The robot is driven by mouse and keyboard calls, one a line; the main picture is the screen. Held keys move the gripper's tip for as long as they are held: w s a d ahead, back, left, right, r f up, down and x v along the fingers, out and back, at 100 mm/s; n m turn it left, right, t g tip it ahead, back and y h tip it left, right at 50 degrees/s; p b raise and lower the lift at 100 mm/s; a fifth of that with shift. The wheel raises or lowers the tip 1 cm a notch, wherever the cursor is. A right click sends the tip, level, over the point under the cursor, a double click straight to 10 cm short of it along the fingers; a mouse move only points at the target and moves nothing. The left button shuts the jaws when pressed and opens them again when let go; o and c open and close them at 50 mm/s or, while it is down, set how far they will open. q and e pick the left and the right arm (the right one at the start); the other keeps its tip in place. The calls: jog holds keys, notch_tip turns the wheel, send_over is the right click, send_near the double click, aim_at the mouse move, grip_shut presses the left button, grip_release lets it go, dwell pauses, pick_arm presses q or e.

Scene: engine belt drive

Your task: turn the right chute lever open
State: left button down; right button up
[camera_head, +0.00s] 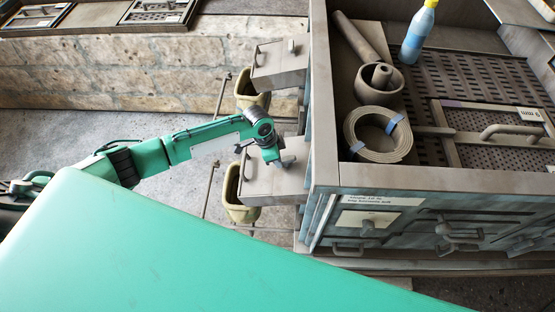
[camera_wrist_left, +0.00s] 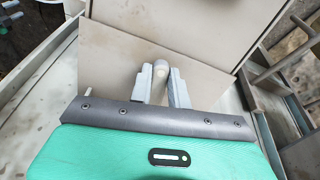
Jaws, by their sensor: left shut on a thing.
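Two grey box-shaped chutes stick out from the side of the machine in the head view. The near chute (camera_head: 273,182) has my left gripper (camera_head: 284,163) at its top face. In the left wrist view, my left gripper (camera_wrist_left: 160,88) is shut on a grey, round-ended lever (camera_wrist_left: 160,69) that stands up from the chute's pale plate (camera_wrist_left: 112,55). The gripper hides most of this lever in the head view. The far chute (camera_head: 280,66) has a similar small lever (camera_head: 291,46), untouched. My right gripper is not in view.
Olive bins hang below the near chute (camera_head: 236,205) and the far chute (camera_head: 244,92). A stone wall (camera_head: 130,72) runs behind my arm.

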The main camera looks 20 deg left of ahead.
pick_arm(q)
jog(key=shift+w+a+m, duration=0.1)
jog(key=shift+w+m, duration=0.15)
jog(key=shift+m, duration=0.85)
jog(key=shift+r, duration=0.1)
jog(key=c, duration=1.3)
grip_release()
jog(key=shift+a+r+b, duration=0.15)
jog(key=shift+r+b, duration=0.2)
jog(key=shift+r, duration=0.05)
jog(key=b+v, duration=0.2)
jog(key=v, duration=1.1)
jog(key=shift+s, duration=0.1)
jog(key=shift+f, duration=0.15)
